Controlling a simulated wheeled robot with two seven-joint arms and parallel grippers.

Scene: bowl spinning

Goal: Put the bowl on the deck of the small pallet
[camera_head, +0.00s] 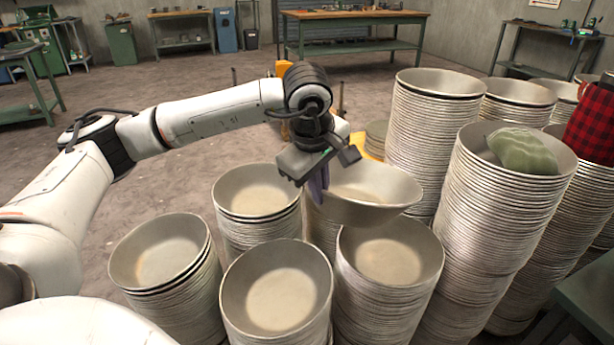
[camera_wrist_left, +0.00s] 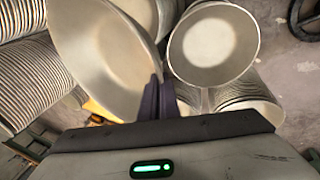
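My left gripper (camera_head: 318,190) has its dark purple fingers closed on the rim of a metal bowl (camera_head: 375,190). The bowl is tilted and held at the gripper's right, above and among the bowl stacks. In the left wrist view the fingers (camera_wrist_left: 158,100) meet the right edge of this bowl (camera_wrist_left: 95,55), a large pale shape at upper left. A yellow thing (camera_head: 372,142) shows partly behind the arm and bowl; I cannot tell whether it belongs to the small pallet. No pallet deck is clearly visible. My right gripper is out of view.
Several bowl stacks stand close in front (camera_head: 276,290) and below the held bowl (camera_head: 390,250). Taller stacks rise at right (camera_head: 500,220), one with a green cloth (camera_head: 522,150) on top. A red plaid cloth (camera_head: 595,120) lies at the right edge. Open floor (camera_head: 180,85) lies behind my arm.

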